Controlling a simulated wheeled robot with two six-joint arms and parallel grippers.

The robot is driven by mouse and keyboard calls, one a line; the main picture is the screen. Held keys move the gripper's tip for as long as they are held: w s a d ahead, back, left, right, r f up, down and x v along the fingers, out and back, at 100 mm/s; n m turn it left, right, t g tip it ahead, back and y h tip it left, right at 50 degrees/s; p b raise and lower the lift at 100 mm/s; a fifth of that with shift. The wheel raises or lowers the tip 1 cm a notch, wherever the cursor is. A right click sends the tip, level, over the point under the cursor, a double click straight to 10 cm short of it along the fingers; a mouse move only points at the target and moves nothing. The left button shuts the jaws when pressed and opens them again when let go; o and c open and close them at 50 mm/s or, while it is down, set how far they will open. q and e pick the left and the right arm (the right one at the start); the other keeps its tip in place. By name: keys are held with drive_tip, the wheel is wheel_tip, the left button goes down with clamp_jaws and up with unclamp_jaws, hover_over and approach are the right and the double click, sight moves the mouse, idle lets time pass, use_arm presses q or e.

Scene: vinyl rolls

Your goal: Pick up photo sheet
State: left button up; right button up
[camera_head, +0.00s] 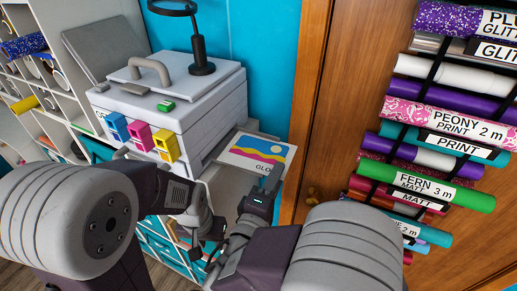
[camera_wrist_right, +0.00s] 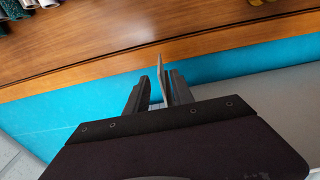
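The photo sheet (camera_head: 258,152) is a white-bordered print with a blue, yellow and pink picture. My right gripper (camera_head: 269,182) is at the sheet's near right edge. In the right wrist view, the fingers of my right gripper (camera_wrist_right: 158,90) are apart. The sheet (camera_wrist_right: 161,64) shows edge-on as a thin strip between them, nearer the right finger, with a gap on the left.
Blue, magenta and yellow cartridges (camera_head: 141,136) stick out of the printer front. A wooden panel with a rack of vinyl rolls (camera_head: 440,125) stands at the right. A black ring-topped stand (camera_head: 200,50) is on the printer. White shelves with rolls (camera_head: 40,75) are at the left.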

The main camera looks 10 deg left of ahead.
sight(282, 160)
drive_tip(key=shift+w, duration=0.15)
drive_tip(key=p+x, duration=0.1)
drive_tip(key=x, duration=0.2)
drive_tip(key=p+x, duration=0.2)
drive_tip(key=shift+w+a, duration=0.15)
drive_tip(key=shift+w, duration=0.45)
drive_tip(key=shift+f, duration=0.1)
clamp_jaws()
